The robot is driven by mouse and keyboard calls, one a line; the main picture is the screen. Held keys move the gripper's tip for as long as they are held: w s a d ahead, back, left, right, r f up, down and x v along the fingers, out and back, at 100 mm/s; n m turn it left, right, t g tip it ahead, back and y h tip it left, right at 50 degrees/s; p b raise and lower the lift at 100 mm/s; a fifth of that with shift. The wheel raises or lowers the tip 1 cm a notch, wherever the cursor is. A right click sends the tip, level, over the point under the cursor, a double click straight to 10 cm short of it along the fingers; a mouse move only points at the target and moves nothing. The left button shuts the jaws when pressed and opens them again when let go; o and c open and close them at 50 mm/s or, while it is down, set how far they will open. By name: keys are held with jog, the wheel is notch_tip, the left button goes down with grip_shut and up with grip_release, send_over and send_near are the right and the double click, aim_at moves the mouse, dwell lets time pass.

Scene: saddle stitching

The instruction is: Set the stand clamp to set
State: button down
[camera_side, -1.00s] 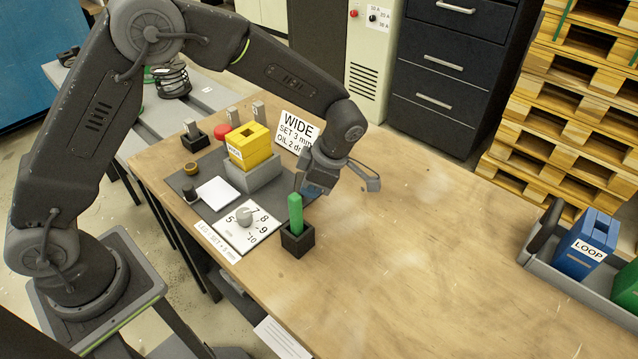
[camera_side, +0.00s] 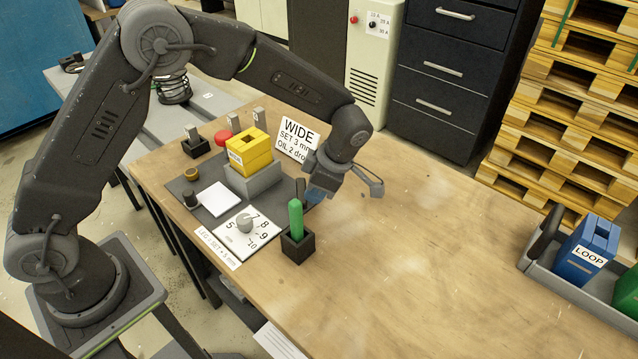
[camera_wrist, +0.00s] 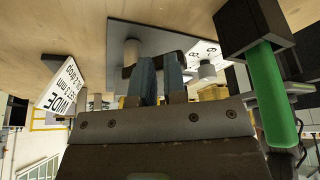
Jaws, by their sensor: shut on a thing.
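My gripper (camera_side: 318,190) is low over the bench, behind the green block and right of the stand. In the wrist view its two blue-grey fingers (camera_wrist: 160,78) are close together, shut on what seems to be the stand clamp; the gripped part is mostly hidden between them. A dark upright piece (camera_side: 300,187) shows beside the gripper; I cannot tell if it belongs to the clamp. The grey stand (camera_side: 262,180) carries a yellow block (camera_side: 249,153). A sign (camera_side: 297,138) reads WIDE, SET 3 mm, OIL 2 drops, partly covered by my arm.
A green block (camera_side: 296,218) stands in a black holder (camera_side: 298,247) close in front of my gripper. A numbered dial plate (camera_side: 262,250) with a grey knob (camera_side: 244,223) lies left of it. A grey tray (camera_side: 530,262) with a blue LOOP block (camera_side: 587,250) is far right. The bench between is clear.

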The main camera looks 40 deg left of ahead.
jog(key=w+d, duration=0.3)
jog(key=shift+r, duration=0.25)
jog(key=w+r+n+g+h, duration=0.2)
jog(key=w+r+n, duration=0.45)
jog(key=r, duration=0.25)
jog(key=shift+n, duration=0.45)
jog(key=x, duration=0.9)
jog(key=shift+d+f, duration=0.2)
jog(key=shift+d, duration=0.2)
jog(key=shift+s+a+f, duration=0.15)
jog(key=shift+s+a, duration=0.1)
jog(key=shift+s, duration=0.35)
jog(key=shift+s+a+f, duration=0.2)
jog(key=shift+s, duration=0.35)
jog(key=shift+s+a, duration=0.25)
jog(key=shift+s, duration=0.55)
jog(key=shift+s+m+t, duration=0.25)
jog(key=shift+m+t, duration=0.05)
jog(key=shift+m, duration=0.5)
jog(key=shift+s+m+y, duration=0.1)
jog(key=shift+m+y, duration=0.2)
